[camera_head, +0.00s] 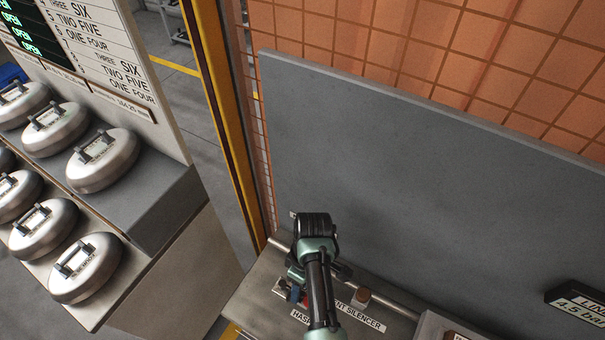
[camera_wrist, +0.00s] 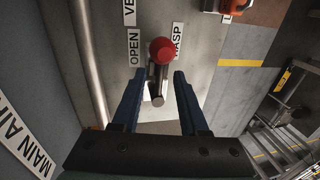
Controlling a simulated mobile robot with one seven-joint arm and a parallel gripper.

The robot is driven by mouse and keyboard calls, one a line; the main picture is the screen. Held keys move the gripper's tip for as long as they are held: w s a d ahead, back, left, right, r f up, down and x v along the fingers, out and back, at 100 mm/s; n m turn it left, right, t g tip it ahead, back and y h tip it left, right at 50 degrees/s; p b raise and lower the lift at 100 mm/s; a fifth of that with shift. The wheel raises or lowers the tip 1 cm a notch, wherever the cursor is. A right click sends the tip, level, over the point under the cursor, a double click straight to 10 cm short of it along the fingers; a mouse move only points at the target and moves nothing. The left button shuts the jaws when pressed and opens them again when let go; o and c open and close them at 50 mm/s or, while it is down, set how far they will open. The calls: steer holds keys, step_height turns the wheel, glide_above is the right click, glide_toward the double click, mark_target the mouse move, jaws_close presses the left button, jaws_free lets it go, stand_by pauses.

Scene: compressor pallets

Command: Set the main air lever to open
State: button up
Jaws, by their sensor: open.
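The main air lever, with a red ball knob (camera_wrist: 162,50) on a short metal stem, shows in the wrist view on a grey panel (camera_wrist: 215,95). An OPEN label (camera_wrist: 134,48) is just left of the knob and a HASP label (camera_wrist: 178,40) just right. My gripper (camera_wrist: 158,78) is open, its two blue fingers on either side of the stem, with the knob just past the fingertips in the picture. I cannot tell whether either finger touches. A MAIN AIR label (camera_wrist: 25,150) is at lower left.
A metal pipe (camera_wrist: 88,60) runs left of the lever. An orange part (camera_wrist: 232,6) sits at the top. In the head view a tall grey board (camera_head: 430,170) stands behind the panel, and a rack of round metal weights (camera_head: 103,160) stands left, across a gap.

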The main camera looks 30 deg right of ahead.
step_height(320, 180, up, 12)
steer(key=w+d, duration=0.1)
steer(key=d, duration=0.1)
steer(key=shift+d, duration=0.1)
stand_by(0.4)
